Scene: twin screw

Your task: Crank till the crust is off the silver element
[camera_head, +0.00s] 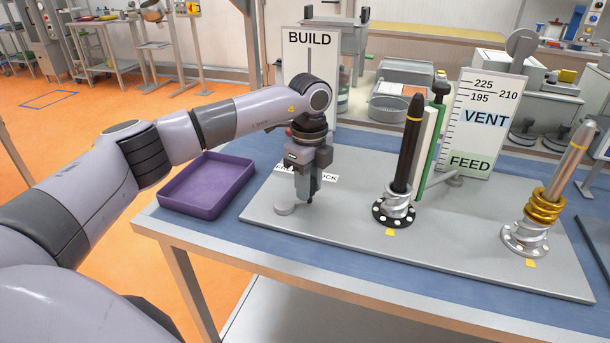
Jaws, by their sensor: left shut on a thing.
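The silver element (569,160) stands tilted at the far right, with a narrow yellow band on it. Gold rings (544,206) surround its lower part, above a silver flange. A dark element (406,150) with a yellow band stands nearly upright in another flanged base, left of it. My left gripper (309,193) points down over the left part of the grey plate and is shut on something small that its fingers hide. I cannot make out a crank clearly. My right gripper is not in view.
The grey plate (420,255) lies on the blue table. A purple tray (207,183) is at the left. A BUILD board (311,62) stands behind my gripper. A scale board (484,115) marked VENT and FEED stands between the elements. A green post (437,140) is beside the dark element.

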